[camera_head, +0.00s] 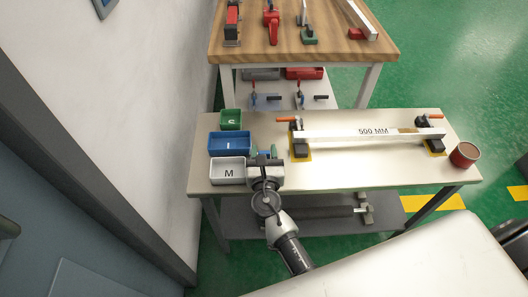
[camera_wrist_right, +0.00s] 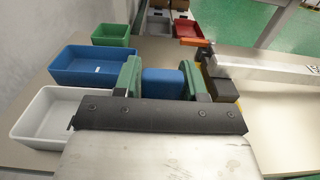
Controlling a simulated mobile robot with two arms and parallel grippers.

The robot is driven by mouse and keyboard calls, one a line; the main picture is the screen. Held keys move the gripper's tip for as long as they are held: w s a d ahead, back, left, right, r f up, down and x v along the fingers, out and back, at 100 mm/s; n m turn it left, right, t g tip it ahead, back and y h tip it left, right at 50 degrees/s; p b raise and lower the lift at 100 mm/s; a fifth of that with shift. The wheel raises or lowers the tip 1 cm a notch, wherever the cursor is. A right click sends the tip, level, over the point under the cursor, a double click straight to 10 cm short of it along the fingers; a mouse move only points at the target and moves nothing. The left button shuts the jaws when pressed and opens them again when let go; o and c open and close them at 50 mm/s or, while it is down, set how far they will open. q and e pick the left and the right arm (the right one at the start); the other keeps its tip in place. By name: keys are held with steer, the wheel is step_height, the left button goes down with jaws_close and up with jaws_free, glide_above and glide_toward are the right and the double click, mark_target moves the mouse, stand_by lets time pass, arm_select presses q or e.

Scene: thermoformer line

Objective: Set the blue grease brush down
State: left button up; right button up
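My right gripper (camera_head: 264,155) is over the left part of the steel bench (camera_head: 330,178), just right of the bins. In the right wrist view its two green fingers (camera_wrist_right: 162,80) stand on either side of a blue block-like piece (camera_wrist_right: 163,83), which fills the space between them. I take this to be the blue grease brush; no bristles show. In the head view only a little blue shows beside the fingers. I cannot tell whether the brush touches the bench. My left gripper is in neither view.
A blue bin (camera_head: 229,153), a white bin marked M (camera_head: 228,181) and a green bin (camera_head: 231,127) line the bench's left end. A 500 MM bar (camera_head: 350,136) lies on clamps to the right, with a red-brown can (camera_head: 464,155) beyond. The bench front middle is clear.

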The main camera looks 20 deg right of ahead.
steer(key=shift+o, duration=1.4)
steer(key=shift+r, duration=0.1)
